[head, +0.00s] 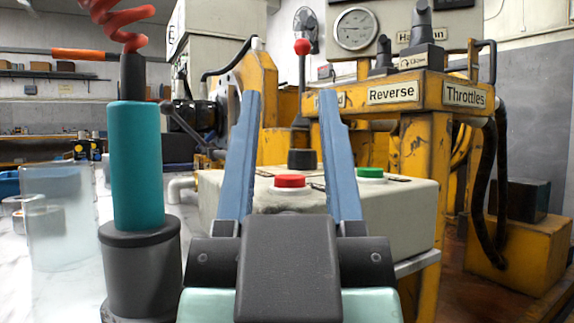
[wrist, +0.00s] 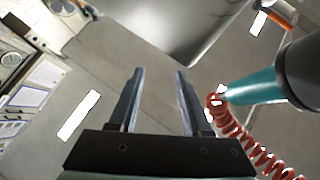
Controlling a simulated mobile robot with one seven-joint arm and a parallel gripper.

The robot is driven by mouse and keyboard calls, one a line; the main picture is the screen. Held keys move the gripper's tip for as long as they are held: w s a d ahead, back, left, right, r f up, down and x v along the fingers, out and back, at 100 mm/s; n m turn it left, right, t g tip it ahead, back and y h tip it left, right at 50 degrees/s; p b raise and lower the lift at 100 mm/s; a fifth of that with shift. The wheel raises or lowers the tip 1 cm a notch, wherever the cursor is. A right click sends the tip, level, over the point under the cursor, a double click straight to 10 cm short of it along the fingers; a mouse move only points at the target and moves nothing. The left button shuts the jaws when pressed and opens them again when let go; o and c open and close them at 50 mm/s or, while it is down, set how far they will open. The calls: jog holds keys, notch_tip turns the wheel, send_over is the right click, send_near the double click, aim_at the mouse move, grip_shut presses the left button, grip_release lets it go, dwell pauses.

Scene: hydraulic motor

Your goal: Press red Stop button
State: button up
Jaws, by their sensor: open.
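The red Stop button (head: 290,181) sits on top of a cream control box (head: 415,205), seen in the head view between my gripper's fingers. A green button (head: 371,173) is on the same box to its right. A black knob (head: 301,158) stands just behind the red button. My gripper (head: 290,100) is open and empty, its two blue fingers pointing up in the picture. They overlap the box in the picture; I cannot tell how far in front of it they are. In the wrist view my gripper (wrist: 158,72) shows open fingers with nothing between them; the red button is not visible there.
A yellow machine frame (head: 427,130) with Reverse and Throttles labels stands behind and right of the box. A red-knobbed lever (head: 303,47) rises behind it. A teal cylinder tool (head: 136,165) with a red coiled hose (head: 112,15) is close at left, beside a clear container (head: 55,215).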

jog(key=shift+s, duration=0.4)
